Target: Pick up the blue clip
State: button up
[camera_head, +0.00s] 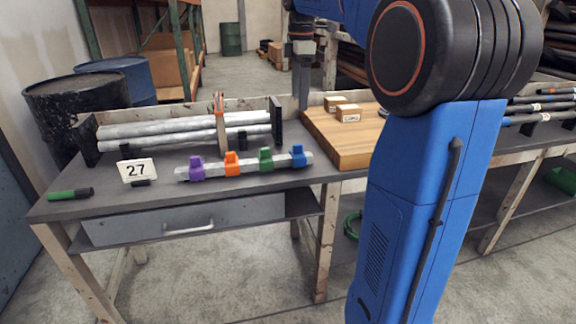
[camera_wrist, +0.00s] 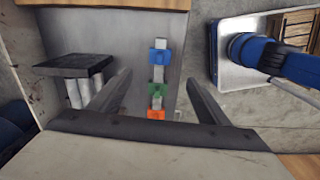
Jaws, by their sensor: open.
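The blue clip (camera_head: 298,155) sits at the right end of a pale bar (camera_head: 215,169) on the grey bench. In the wrist view the blue clip (camera_wrist: 159,56) is at the far end of the row, roughly centred between my fingers. Green (camera_head: 265,158), orange (camera_head: 232,163) and purple (camera_head: 196,169) clips sit along the same bar; the purple one is not visible in the wrist view. My gripper (camera_head: 301,88) hangs above the bench's back edge, its fingers seen edge-on. In the wrist view my gripper (camera_wrist: 159,76) is open and empty, fingers spread wide.
Grey pipes (camera_head: 180,127) lie in a black-ended rack behind the bar. A sign reading 27 (camera_head: 137,171) and a green-black marker (camera_head: 70,194) are left. A wooden board (camera_head: 345,140) with small blocks (camera_head: 348,113) is right. The bench front is clear.

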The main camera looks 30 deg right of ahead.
jog(key=w, duration=0.1)
send_near(298, 145)
jog(key=shift+n, duration=0.4)
jog(key=f, duration=0.2)
jog(key=w+f, duration=0.1)
jog(key=f, duration=0.2)
jog(key=shift+d+f, duration=0.1)
jog(key=shift+s+f, duration=0.15)
jog(key=shift+f, duration=2.5)
jog(key=c, duration=1.2)
